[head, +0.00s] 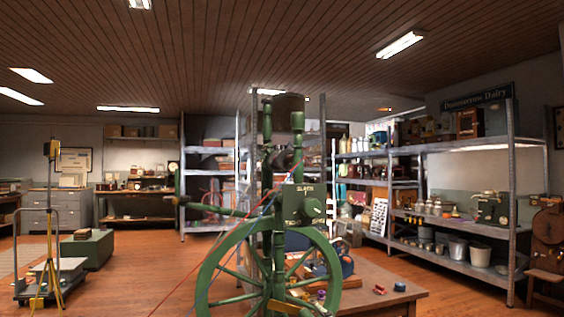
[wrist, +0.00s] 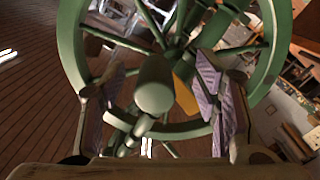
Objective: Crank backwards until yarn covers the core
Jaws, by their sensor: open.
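A green spinning wheel machine stands in the centre of the head view, with a large spoked wheel (head: 212,270) low down and upright posts above. A green rod with a rounded end (head: 200,209) sticks out to its left. A dark round part (head: 283,160) sits between the posts; I cannot tell how much yarn is on it. A thin red yarn line (head: 235,227) slants down left from there. In the wrist view my gripper (wrist: 161,74) is open, its purple-padded fingers on either side of a green knob (wrist: 153,85), with gaps showing. I cannot make out my gripper in the head view.
A wooden table (head: 385,296) with small coloured items stands behind the wheel on the right. Metal shelves (head: 470,265) with pots and jars line the right. A yellow tripod (head: 50,250) and a cart stand at the left. Wooden floor is open between.

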